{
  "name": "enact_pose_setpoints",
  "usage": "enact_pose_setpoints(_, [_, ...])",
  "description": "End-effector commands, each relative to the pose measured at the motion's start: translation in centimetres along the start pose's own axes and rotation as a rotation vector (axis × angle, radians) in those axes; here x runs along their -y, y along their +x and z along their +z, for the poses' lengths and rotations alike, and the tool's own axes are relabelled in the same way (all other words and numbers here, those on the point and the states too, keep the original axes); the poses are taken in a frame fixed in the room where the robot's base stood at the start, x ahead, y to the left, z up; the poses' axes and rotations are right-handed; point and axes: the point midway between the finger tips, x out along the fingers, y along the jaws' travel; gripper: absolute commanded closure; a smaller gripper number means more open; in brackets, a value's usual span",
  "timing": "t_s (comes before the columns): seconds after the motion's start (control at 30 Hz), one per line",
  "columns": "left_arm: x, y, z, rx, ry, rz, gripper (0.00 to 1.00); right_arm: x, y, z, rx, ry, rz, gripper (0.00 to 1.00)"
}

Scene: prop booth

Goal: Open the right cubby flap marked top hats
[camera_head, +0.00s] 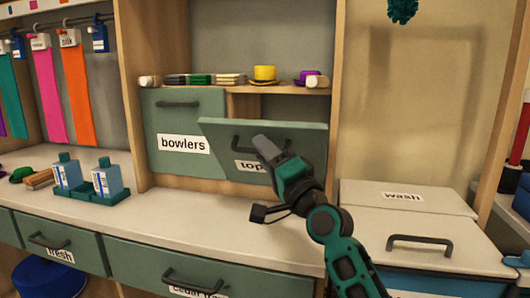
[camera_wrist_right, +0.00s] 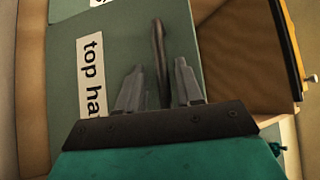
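The green flap marked "top ha…" (camera_head: 305,140) is tilted partly outward at its top, on the right of the cubby. Part of its label is hidden behind my right gripper. My right gripper (camera_head: 268,148) is at the flap's dark bar handle (camera_head: 238,141). In the right wrist view, the handle (camera_wrist_right: 158,50) runs between the two fingers of the right gripper (camera_wrist_right: 160,85), with a gap visible on each side. The fingers are apart. The flap's label (camera_wrist_right: 92,75) shows beside them. My left gripper is not in view.
The "bowlers" flap (camera_head: 185,125) beside it is shut. Bottles (camera_head: 107,179) stand on the counter at left. A "wash" bin (camera_head: 410,197) is at right. The counter below the flaps is clear.

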Motion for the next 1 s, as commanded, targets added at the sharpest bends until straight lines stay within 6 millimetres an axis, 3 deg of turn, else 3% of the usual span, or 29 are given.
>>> enact_pose_setpoints(0.37, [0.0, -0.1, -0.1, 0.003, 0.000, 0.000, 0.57, 0.3, -0.6, -0.1, -0.002, -0.001, -0.006, 0.61])
enact_pose_setpoints(0.47, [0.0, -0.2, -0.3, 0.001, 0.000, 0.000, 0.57, 0.3, -1.9, -0.1, -0.002, -0.001, -0.004, 0.61])
enact_pose_setpoints(0.8, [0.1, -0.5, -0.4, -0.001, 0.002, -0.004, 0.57, 0.1, -9.1, -0.1, -0.001, -0.004, -0.001, 0.61])
enact_pose_setpoints(1.0, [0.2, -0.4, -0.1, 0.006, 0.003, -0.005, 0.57, 0.1, -12.0, -0.1, -0.002, -0.003, -0.002, 0.61])
